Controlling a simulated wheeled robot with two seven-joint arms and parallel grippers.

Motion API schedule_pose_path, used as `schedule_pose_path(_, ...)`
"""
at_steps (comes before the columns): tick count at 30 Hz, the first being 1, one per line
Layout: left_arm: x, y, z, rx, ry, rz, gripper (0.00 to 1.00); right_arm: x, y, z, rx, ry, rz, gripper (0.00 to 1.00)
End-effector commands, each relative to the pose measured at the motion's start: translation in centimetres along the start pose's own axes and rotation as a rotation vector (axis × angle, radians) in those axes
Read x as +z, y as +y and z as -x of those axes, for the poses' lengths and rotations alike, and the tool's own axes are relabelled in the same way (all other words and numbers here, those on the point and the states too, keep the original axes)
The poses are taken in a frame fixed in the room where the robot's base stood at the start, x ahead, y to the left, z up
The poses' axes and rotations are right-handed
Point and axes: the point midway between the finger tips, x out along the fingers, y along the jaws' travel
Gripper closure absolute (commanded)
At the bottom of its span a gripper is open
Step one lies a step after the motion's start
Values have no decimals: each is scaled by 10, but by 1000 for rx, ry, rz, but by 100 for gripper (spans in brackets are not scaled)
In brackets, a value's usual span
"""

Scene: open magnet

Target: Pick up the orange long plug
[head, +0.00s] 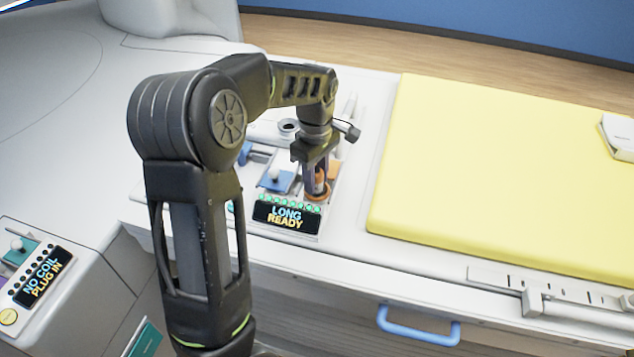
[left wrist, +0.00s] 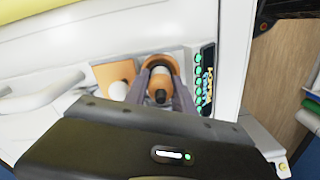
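The orange long plug (head: 319,188) stands upright in a round orange socket on the white panel, behind a display reading "LONG READY" (head: 286,216). In the left wrist view the plug (left wrist: 160,82) shows end-on, with a dark tip towards the camera. My left gripper (head: 316,178) points down over the plug, with one finger on each side of it. The fingers (left wrist: 162,90) lie very close to the plug's sides in the left wrist view; whether they press on it cannot be told. The fingers hide part of the plug. My right gripper is not in view.
A blue plate with a white knob (head: 276,177) sits left of the plug. An orange plate with a white knob (left wrist: 117,80) lies beside it. A yellow pad (head: 480,160) is on the right. Another panel reading "NO COIL PLUG IN" (head: 39,283) stands at lower left.

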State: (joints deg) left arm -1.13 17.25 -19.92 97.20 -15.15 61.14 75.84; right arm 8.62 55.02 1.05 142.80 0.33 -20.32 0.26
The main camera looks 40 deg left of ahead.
Motion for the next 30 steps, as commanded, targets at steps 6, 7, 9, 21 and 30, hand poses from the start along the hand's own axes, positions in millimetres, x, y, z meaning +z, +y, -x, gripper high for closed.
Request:
schedule_pose_path(6,0,0,0,0,0,0,76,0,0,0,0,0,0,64)
schedule_pose_path(7,0,0,0,0,0,0,78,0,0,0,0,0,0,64)
schedule_pose_path(9,0,0,0,0,0,0,84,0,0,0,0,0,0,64)
schedule_pose_path(21,0,0,0,0,0,0,100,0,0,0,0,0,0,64)
schedule_pose_path(30,0,0,2,1,0,0,100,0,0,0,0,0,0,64)
